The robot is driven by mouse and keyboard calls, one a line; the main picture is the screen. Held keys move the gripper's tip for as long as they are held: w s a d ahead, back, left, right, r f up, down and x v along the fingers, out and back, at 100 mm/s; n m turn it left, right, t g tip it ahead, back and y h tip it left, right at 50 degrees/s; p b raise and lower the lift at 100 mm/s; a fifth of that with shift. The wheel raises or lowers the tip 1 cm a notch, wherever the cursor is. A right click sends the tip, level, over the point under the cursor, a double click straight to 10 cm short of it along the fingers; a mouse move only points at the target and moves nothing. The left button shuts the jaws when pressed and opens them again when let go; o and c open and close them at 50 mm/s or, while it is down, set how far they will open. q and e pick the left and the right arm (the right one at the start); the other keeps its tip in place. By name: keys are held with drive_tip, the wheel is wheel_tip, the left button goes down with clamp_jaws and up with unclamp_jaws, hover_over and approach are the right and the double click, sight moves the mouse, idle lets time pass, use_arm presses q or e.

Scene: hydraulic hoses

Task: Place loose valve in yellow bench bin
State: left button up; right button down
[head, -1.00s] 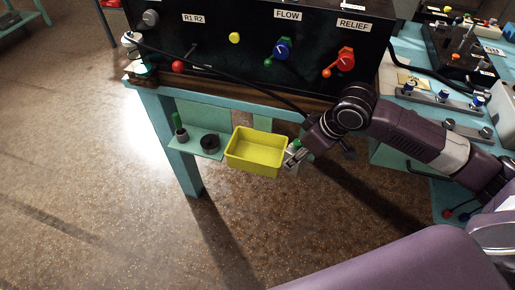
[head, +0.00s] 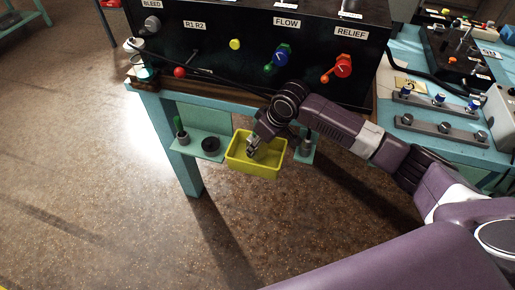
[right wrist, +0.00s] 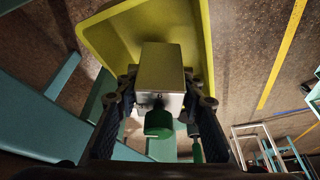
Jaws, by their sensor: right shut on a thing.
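The yellow bin (head: 255,170) hangs at the front of the bench, and its wall also shows in the right wrist view (right wrist: 113,40). My right gripper (head: 251,153) is over the bin's opening in the head view. In the right wrist view, my right gripper (right wrist: 160,90) is shut on the valve, a pale metal block (right wrist: 162,68) with a green knob (right wrist: 158,123). The bin lies beyond the block there. I cannot tell how far the valve is above the bin floor. My left gripper is not in view.
On the small shelf left of the bin stand a green-topped part (head: 180,131) and a black ring (head: 210,145). A grey cylindrical part (head: 306,145) is just right of the bin. The black control panel (head: 215,65) and a dark hose are above. The floor in front is clear.

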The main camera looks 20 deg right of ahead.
drive_tip(key=shift+f, duration=1.35)
drive_tip(key=shift+f, duration=0.1)
drive_tip(key=c, duration=1.3)
unclamp_jaws()
drive_tip(key=v, duration=1.2)
drive_tip(key=shift+a, duration=0.15)
